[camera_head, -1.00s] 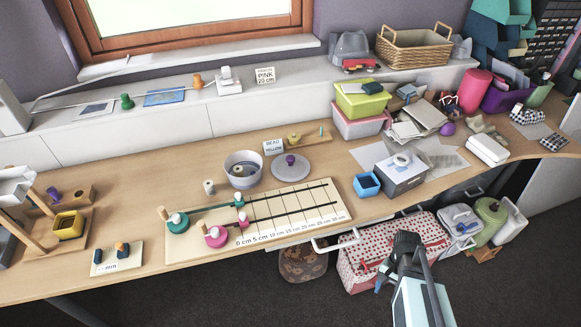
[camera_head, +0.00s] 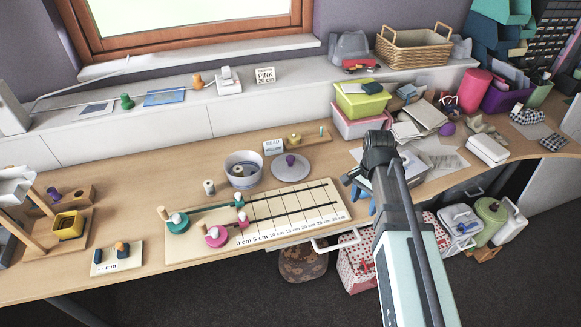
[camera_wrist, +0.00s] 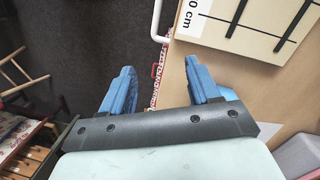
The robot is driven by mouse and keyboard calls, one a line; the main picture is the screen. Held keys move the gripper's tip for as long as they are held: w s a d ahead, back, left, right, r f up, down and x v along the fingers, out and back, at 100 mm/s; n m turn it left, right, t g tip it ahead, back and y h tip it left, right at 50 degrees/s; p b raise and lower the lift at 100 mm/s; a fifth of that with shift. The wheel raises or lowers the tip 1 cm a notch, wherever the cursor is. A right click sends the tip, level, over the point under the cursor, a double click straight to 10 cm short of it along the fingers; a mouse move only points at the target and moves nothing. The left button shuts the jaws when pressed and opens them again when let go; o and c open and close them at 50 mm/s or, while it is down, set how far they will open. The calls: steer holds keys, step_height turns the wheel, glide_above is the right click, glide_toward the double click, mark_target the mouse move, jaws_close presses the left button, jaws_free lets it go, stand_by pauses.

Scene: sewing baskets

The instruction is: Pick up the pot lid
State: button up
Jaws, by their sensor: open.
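The pot lid (camera_head: 290,170) is a round grey disc with a purple knob. It lies flat on the wooden table, just right of the grey pot (camera_head: 243,168) and behind the measuring board. My gripper (camera_head: 358,196) is in the air near the table's front edge, to the right of and in front of the lid, clearly apart from it. In the wrist view my gripper's two blue fingers (camera_wrist: 160,88) are spread apart with nothing between them. The lid does not show in the wrist view.
The measuring board (camera_head: 290,214) with its pegs lies in front of the lid and shows in the wrist view (camera_wrist: 258,22). My arm partly hides a grey box on the right.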

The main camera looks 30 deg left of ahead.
steer(key=w+a+r+m, duration=0.1)
steer(key=w+a+r, duration=0.15)
steer(key=a, duration=0.35)
steer(key=w+a+r+m, duration=0.2)
steer(key=a+r, duration=0.2)
steer(key=a, duration=0.1)
steer(key=r+m+t, duration=0.1)
steer(key=m, duration=0.5)
glide_above(291, 157)
steer(key=shift+n+y, duration=0.3)
step_height(291, 157, down, 13)
steer(key=shift+s+r, duration=0.15)
steer(key=c, duration=1.1)
